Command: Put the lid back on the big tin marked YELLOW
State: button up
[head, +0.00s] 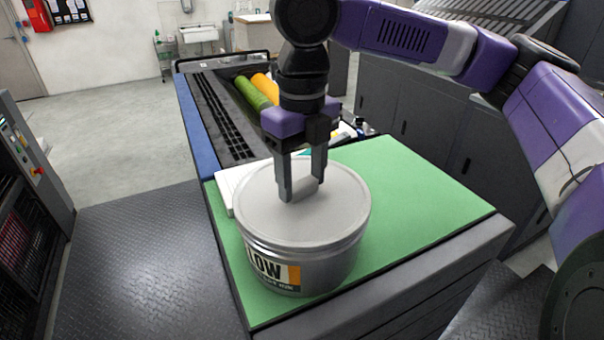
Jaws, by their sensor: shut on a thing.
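The big tin (330,270) stands upright on the green mat, near its front left. Its label shows the letters "LOW" with a yellow-orange patch; the rest of the label is turned out of sight. The grey round lid (250,212) is over the tin's top and looks level with it. I cannot tell whether it is fully seated. My gripper (303,190) points straight down above the lid's middle, its fingers shut on the small raised grip of the lid.
The green mat (420,205) covers the bench top and is clear to the right of the tin. A white flat item (228,185) lies behind the tin at left. Machinery stands at far left.

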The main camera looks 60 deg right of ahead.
dwell(0.4)
jog(key=o, duration=2)
jog(key=shift+c, duration=0.2)
jog(key=shift+r+p, duration=3.5)
jog(key=shift+p, duration=0.05)
grip_shut()
